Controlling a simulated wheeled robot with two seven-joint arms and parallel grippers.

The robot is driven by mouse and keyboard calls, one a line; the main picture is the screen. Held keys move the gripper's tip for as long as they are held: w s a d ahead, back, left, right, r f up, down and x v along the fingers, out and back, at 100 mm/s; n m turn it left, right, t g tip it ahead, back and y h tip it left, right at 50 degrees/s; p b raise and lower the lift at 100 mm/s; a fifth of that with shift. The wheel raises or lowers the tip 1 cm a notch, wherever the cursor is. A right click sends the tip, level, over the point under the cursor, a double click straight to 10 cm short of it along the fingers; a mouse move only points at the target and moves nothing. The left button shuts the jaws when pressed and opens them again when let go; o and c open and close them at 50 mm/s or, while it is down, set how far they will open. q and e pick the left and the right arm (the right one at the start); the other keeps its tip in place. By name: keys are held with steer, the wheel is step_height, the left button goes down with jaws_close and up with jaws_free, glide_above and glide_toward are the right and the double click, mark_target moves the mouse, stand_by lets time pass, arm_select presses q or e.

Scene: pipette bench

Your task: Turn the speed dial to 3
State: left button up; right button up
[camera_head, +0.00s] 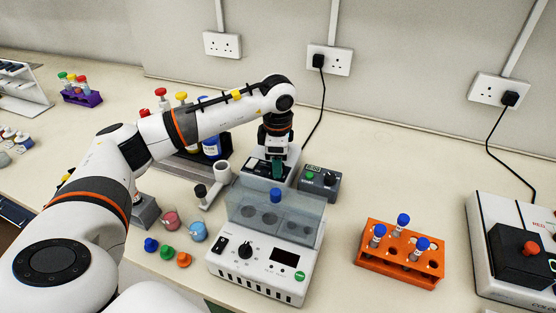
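A white centrifuge-like device (262,275) stands at the front centre with a clear lid raised behind its panel. Its panel has a black round dial (246,249), a rocker switch and a dark display; the dial's setting is too small to read. A small dark control box (320,186) behind it also has a black knob (330,178) and a green button. I cannot tell which is the speed dial. My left gripper (277,172) points down above a device behind the clear lid, left of the control box. Its fingertips are small and partly hidden. My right gripper is out of view.
An orange rack (400,255) with blue-capped tubes stands to the right. A white machine with a red button (530,248) is at the far right. Pink and blue cups (197,231) and coloured caps (167,252) lie left of the centrifuge. Bare bench shows at the right rear.

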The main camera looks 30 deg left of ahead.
arm_select(q)
step_height(320, 180, up, 12)
steer(key=b, duration=0.2)
steer(key=shift+s+d, duration=0.15)
steer(key=shift+s, duration=0.15)
stand_by(0.6)
